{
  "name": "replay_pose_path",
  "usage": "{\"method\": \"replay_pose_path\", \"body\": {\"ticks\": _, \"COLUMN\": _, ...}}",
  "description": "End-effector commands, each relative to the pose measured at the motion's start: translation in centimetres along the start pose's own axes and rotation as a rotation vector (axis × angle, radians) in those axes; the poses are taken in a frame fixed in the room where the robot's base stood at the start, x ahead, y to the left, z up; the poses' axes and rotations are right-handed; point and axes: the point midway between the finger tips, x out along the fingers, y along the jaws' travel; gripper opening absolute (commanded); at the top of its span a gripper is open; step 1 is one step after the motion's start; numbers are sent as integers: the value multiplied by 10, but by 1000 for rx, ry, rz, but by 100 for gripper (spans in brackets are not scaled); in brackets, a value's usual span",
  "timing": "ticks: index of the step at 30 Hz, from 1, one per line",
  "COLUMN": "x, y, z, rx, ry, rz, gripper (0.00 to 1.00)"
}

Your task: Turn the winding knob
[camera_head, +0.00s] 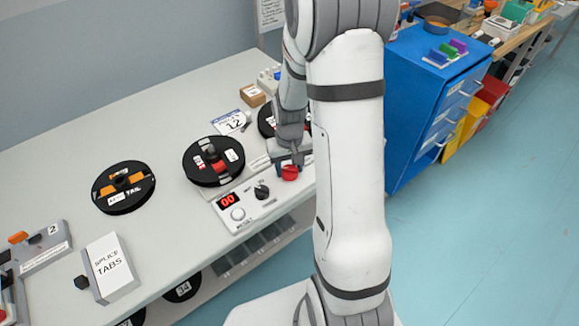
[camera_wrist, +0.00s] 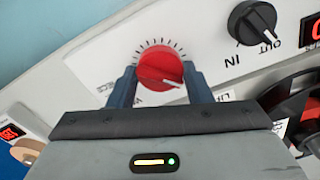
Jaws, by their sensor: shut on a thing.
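The red winding knob (camera_head: 290,172) sits at the right end of the white control panel (camera_head: 268,209) on the table's front edge. It also shows in the wrist view (camera_wrist: 158,70), ringed by black tick marks. My gripper (camera_head: 288,165) points down over the knob. In the wrist view my gripper (camera_wrist: 159,82) has one blue finger on each side of the knob and is shut on it. The label beneath the knob is partly covered by my gripper.
Left of the knob are a black selector knob (camera_head: 261,191) marked IN and OUT, a red digit display (camera_head: 227,201) and a white round button (camera_head: 238,214). Reels (camera_head: 214,161) stand behind the panel. A box of splice tabs (camera_head: 110,268) is at left; a blue cabinet (camera_head: 425,95) is at right.

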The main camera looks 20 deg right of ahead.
Motion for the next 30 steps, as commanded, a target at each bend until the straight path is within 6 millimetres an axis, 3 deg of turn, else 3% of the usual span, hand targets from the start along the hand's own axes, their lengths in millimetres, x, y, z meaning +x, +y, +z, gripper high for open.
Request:
{"method": "replay_pose_path", "body": {"ticks": 11, "x": 0, "y": 0, "z": 0, "rx": -5, "ry": 1, "rz": 0, "gripper": 22}}
{"method": "replay_pose_path", "body": {"ticks": 12, "x": 0, "y": 0, "z": 0, "rx": -5, "ry": 1, "rz": 0, "gripper": 46}}
{"method": "replay_pose_path", "body": {"ticks": 19, "x": 0, "y": 0, "z": 0, "rx": -5, "ry": 1, "rz": 0, "gripper": 65}}
{"method": "replay_pose_path", "body": {"ticks": 30, "x": -10, "y": 0, "z": -1, "rx": -4, "ry": 3, "rz": 0, "gripper": 66}}
